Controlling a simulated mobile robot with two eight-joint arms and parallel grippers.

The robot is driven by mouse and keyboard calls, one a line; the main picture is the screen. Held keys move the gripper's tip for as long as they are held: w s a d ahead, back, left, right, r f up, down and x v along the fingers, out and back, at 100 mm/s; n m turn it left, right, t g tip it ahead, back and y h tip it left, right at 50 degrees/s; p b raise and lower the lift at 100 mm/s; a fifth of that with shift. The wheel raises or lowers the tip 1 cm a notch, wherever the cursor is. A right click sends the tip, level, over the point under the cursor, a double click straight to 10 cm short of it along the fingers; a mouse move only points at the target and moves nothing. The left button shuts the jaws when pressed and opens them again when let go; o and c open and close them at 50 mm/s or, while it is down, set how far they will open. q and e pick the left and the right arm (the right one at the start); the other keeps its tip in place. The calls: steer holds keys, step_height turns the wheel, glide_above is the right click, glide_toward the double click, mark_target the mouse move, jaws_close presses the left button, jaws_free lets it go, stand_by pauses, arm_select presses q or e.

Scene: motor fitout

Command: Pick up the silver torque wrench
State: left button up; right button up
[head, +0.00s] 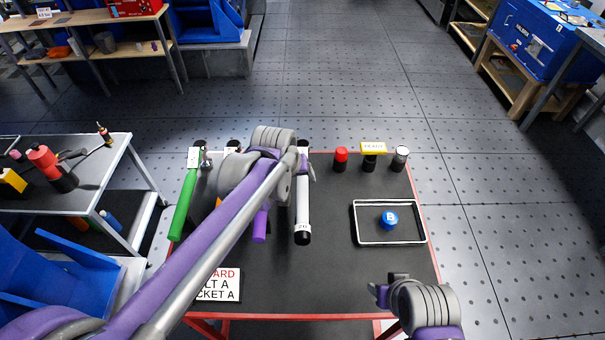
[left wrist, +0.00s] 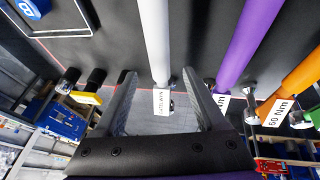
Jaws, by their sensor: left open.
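The silver torque wrench (head: 303,208) lies on the dark table with its black-ended handle toward me. In the left wrist view its pale shaft (left wrist: 155,40) runs down to a white label between my fingers. My left gripper (left wrist: 159,78) is open, with one finger on each side of the wrench's line; I cannot tell if they touch it. In the head view the left gripper (head: 302,168) is over the wrench's far end and partly hides it. My right gripper (head: 384,290) is low at the right, away from the wrench; its jaws are unclear.
A purple wrench (head: 260,224) lies close left of the silver one. A green wrench (head: 183,205) is farther left; an orange one (left wrist: 290,80) is mostly hidden by my arm. A tray (head: 391,243) holds a blue part (head: 388,219). A sign (head: 217,285) lies front left.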

mark_target(302, 184)
arm_select(q)
steer(key=shift+x, duration=3.05)
steer(key=shift+s+f, duration=0.1)
steer(key=shift+s, duration=0.15)
jaws_close()
